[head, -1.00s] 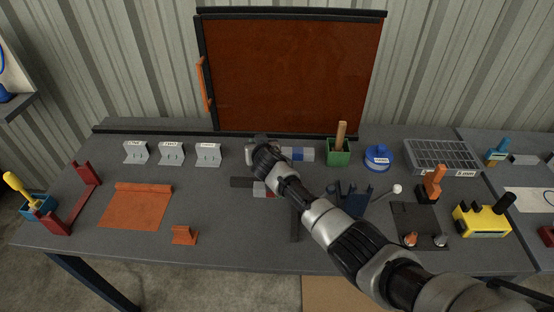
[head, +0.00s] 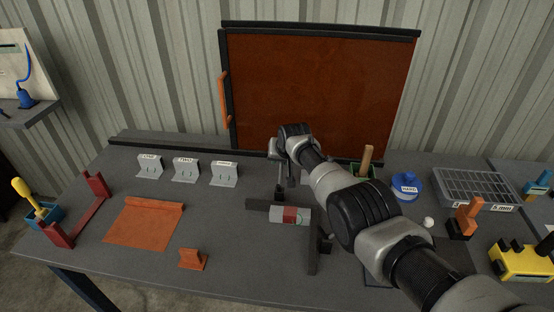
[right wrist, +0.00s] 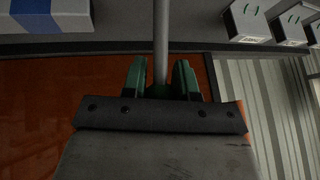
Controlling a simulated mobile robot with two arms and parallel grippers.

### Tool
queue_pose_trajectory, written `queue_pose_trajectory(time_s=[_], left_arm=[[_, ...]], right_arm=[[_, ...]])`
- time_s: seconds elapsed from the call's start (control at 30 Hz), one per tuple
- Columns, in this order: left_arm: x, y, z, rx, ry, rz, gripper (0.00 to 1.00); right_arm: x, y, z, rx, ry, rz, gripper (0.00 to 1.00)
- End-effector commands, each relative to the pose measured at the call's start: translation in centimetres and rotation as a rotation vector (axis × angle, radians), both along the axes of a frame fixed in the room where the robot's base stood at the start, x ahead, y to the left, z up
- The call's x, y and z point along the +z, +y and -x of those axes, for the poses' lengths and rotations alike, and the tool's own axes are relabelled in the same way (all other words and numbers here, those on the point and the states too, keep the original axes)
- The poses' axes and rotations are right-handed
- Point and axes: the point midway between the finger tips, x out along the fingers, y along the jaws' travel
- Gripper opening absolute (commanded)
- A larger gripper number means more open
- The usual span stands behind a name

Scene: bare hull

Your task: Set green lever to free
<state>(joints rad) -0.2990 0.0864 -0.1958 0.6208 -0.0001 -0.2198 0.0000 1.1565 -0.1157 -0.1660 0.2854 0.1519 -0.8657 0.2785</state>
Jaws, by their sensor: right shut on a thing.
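My right gripper (head: 281,187) reaches down over the middle of the workbench in the head view, partly hidden by its own wrist. In the right wrist view the gripper (right wrist: 160,76) shows two green fingers closed on either side of a thin grey rod (right wrist: 160,38), which runs out between them. I cannot clearly pick out a green lever body or its setting labels. A grey and red block (head: 290,214) with a small green mark sits on the bench just in front of the gripper. My left gripper is not in view.
Three labelled grey brackets (head: 186,171) stand left of the gripper. A brown-red panel (head: 315,90) rises behind. An orange mat (head: 144,222) and red bracket (head: 84,214) lie left. A blue round container (head: 406,187) and grey grate (head: 476,187) are right.

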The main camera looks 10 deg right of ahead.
Motion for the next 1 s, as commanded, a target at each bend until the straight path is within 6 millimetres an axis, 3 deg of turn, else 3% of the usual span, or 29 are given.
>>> queue_pose_trajectory(time_s=[0.2, 0.47, 0.5, 0.63, 1.0], left_arm=[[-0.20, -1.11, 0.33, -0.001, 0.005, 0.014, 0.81], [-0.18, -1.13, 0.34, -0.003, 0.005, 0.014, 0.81], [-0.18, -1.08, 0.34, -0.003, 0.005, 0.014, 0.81], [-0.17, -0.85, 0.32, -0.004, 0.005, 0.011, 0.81], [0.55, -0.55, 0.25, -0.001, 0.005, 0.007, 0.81]], right_arm=[[0.09, -0.15, -0.06, 0.000, 0.007, -0.002, 0.00], [0.10, -0.17, -0.04, 0.000, 0.008, -0.003, 0.00], [0.09, -0.16, -0.04, 0.000, 0.008, -0.003, 0.35], [0.03, -0.16, -0.01, -0.001, 0.009, -0.002, 0.54], [0.36, -0.19, 0.18, 0.000, 0.012, -0.003, 0.54]])
